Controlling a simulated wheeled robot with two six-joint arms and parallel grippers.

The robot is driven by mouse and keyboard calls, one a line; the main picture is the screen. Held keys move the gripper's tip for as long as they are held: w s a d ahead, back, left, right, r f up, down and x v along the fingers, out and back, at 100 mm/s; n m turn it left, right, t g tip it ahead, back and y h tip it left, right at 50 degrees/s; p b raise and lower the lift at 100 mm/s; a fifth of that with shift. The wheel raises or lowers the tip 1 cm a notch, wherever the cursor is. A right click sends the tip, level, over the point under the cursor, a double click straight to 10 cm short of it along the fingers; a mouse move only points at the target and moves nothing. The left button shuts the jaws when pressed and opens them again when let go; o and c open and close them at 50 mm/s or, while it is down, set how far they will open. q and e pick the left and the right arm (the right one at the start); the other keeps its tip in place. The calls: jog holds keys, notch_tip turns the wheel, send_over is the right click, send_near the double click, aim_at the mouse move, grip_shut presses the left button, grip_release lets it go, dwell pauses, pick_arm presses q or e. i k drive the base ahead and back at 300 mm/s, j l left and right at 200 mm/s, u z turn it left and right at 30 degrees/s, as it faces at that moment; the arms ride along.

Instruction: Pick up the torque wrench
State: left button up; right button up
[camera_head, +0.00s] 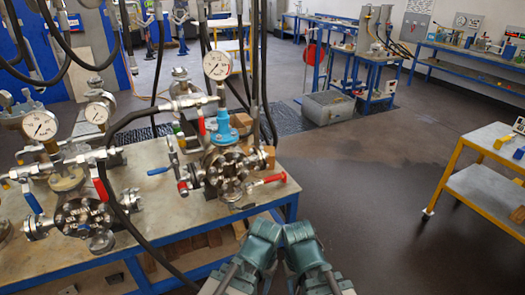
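I cannot make out a torque wrench for certain. Teal and grey parts of my two arms show side by side at the bottom centre, in front of the bench's right end. No gripper fingers can be made out on either arm, and nothing held shows.
A second flanged vessel (83,212) with gauges stands left on the bench. Black hoses (128,190) hang over it. A yellow-framed cart (480,190) stands right, with open floor (375,215) between. A grey box (328,107) sits on the floor behind.

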aim_at(283, 176)
jog(key=i+l, duration=0.25)
jog(key=i, duration=0.2)
jog(key=i+l, duration=0.2)
jog(key=i, duration=0.25)
jog(key=i+l, duration=0.25)
jog(key=i, duration=0.2)
jog(key=i+l, duration=0.2)
jog(key=i, duration=0.2)
jog(key=i+l, duration=0.25)
jog(key=i, duration=0.2)
